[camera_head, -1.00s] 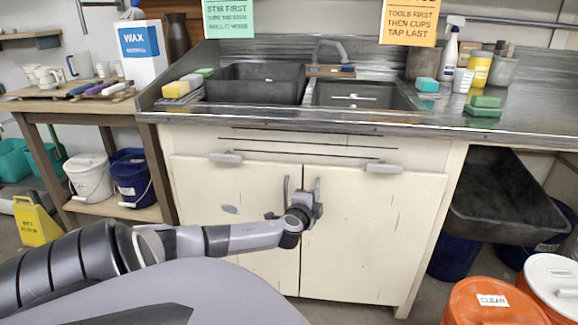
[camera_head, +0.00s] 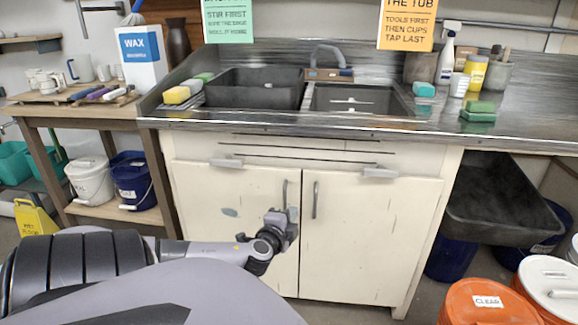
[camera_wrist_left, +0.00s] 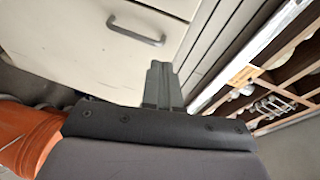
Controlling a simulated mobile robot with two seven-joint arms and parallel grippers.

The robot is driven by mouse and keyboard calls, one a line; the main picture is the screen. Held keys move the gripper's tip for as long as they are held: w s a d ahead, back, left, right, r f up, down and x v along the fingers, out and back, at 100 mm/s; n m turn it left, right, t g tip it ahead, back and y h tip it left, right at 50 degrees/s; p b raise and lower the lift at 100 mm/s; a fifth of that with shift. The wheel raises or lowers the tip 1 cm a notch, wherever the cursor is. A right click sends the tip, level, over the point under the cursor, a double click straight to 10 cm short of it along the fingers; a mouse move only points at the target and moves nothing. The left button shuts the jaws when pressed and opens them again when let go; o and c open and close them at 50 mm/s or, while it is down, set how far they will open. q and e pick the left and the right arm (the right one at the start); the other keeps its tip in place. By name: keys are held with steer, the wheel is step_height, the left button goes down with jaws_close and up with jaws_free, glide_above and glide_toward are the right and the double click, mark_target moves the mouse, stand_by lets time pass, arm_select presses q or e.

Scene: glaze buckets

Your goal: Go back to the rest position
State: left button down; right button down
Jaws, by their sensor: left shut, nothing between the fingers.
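My left gripper (camera_head: 286,222) is in front of the left door of the cream sink cabinet (camera_head: 240,215) in the head view, near that door's vertical handle. In the left wrist view its fingers (camera_wrist_left: 161,85) are together, with nothing between them. A grey handle (camera_wrist_left: 136,31) on a pale panel shows beyond the fingers there. Whether the gripper touches the cabinet is hard to tell in the head view. My right gripper shows in neither view.
The counter above holds a double sink (camera_head: 255,88). A wooden bench (camera_head: 80,112) with buckets on its shelf stands at left, beside a yellow floor sign (camera_head: 36,218). Orange buckets (camera_head: 480,303) stand at lower right. Both cabinet doors are closed.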

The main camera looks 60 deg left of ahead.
arm_select(q)
steer(key=shift+s, duration=0.3)
steer(key=s+d+f+n+g+h, duration=0.2)
steer(key=s+d+f+h, duration=0.2)
steer(key=d+f, duration=0.55)
steer(key=s+d+f+n+g+h, duration=0.2)
steer(key=s+d+f+h, duration=0.3)
steer(key=d, duration=0.8)
steer(key=s+d+r+n+t+h, duration=0.1)
steer(key=d+n, duration=0.1)
steer(key=d, duration=0.5)
steer(key=s+d+r+n+h, duration=0.1)
steer(key=s+d+h, duration=0.1)
steer(key=d, duration=0.6)
step_height(320, 180, up, 11)
steer(key=a+p, duration=0.1)
steer(key=p, duration=1.3)
steer(key=shift+s, duration=0.2)
steer(key=shift+a+f, duration=0.1)
steer(key=shift+s+a+y, duration=0.1)
steer(key=shift+y, duration=0.2)
